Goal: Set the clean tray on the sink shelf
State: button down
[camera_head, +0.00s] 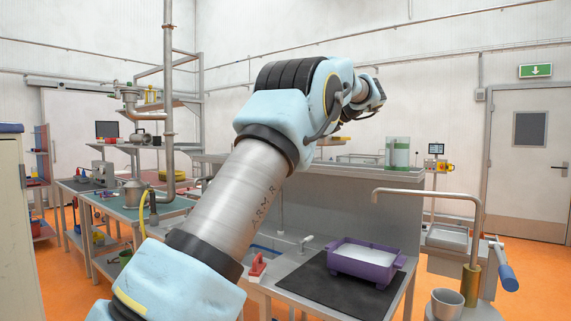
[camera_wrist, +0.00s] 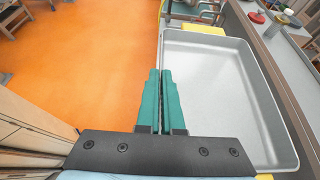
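A large pale grey tray (camera_wrist: 225,95) with a shallow wall fills the right of the wrist view and looks empty. My gripper (camera_wrist: 160,73) has its two green fingers close together on the tray's left wall, one on each side of the rim, so it appears shut on the tray. A yellow piece (camera_wrist: 207,30) shows at the tray's far edge, and another at its near edge. In the head view my arm reaches up and away, and the fingers are hidden. A raised grey shelf (camera_head: 372,172) runs behind the bench; I cannot tell whether it is the sink shelf.
A green-banded clear jar (camera_head: 397,153) stands on the raised shelf. Below it, a purple tub (camera_head: 366,262) with white contents sits on a dark mat (camera_head: 318,287). A bent tap (camera_head: 430,194) rises at the right. Orange floor (camera_wrist: 95,55) is clear left of the tray.

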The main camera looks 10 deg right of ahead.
aim_at(330, 169)
jog(key=i+l, duration=0.95)
jog(key=i, duration=0.2)
